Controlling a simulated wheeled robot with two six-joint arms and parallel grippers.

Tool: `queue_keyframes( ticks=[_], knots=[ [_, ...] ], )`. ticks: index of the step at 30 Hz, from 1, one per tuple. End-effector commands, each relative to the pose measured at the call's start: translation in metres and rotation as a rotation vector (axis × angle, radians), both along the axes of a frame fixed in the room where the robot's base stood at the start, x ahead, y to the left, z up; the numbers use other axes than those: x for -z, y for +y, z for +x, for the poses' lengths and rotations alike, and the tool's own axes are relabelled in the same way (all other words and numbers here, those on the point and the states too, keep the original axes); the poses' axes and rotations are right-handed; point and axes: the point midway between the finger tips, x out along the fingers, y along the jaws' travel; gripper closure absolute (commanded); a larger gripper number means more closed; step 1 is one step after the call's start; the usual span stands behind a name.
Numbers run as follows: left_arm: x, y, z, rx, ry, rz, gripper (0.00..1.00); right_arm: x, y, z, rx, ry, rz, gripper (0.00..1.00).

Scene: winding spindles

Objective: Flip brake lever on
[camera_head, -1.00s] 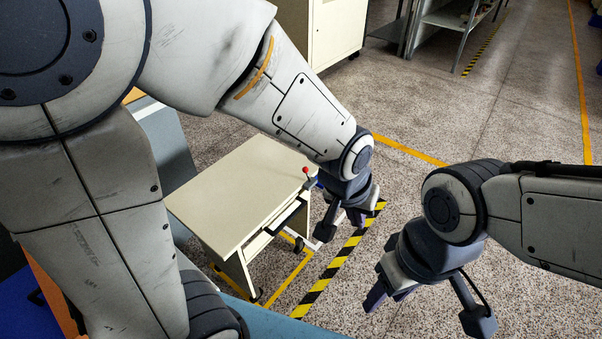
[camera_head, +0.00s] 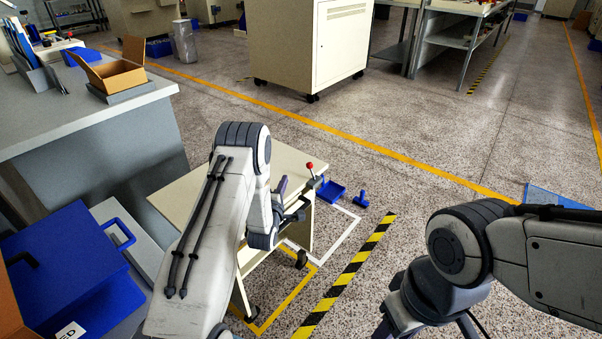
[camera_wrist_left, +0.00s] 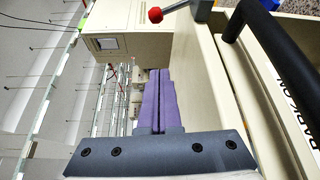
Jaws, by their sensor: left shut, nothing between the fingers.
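The brake lever, a thin lever with a red ball knob (camera_head: 310,166), stands up at the right edge of a small cream wheeled cart (camera_head: 180,200). In the left wrist view the red knob (camera_wrist_left: 155,15) sits at the top, joined by a rod to a grey block. My left gripper (camera_head: 281,187) is at the cart's right side, just left of the lever and apart from it. Its purple fingers (camera_wrist_left: 160,100) are closed together and empty. My right arm shows at lower right in the head view; its fingertips are out of frame.
A black handle (camera_wrist_left: 270,50) runs along the cart's side in the left wrist view. A blue tray (camera_head: 331,191) and a blue part (camera_head: 361,199) are right of the lever. A workbench with a cardboard box (camera_head: 115,75) stands at left. Floor at right is mostly clear.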

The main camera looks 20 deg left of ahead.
Motion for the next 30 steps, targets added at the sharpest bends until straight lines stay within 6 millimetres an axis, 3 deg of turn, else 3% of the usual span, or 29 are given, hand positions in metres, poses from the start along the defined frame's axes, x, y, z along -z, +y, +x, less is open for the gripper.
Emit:
queue_keyframes(
  ticks=[11,25,30],
  knots=[
    [0.000,0.000,0.011,0.002,0.001,0.003,1.00,0.001,0.000,0.000,0.000,0.000,0.000,0.50],
    [0.005,0.012,0.099,0.002,-0.001,0.004,1.00,0.013,0.000,0.000,0.000,0.000,0.000,0.50],
    [0.002,-0.014,0.095,0.006,0.005,0.003,1.00,0.010,0.000,0.000,0.000,0.000,0.000,0.50]
  ],
)
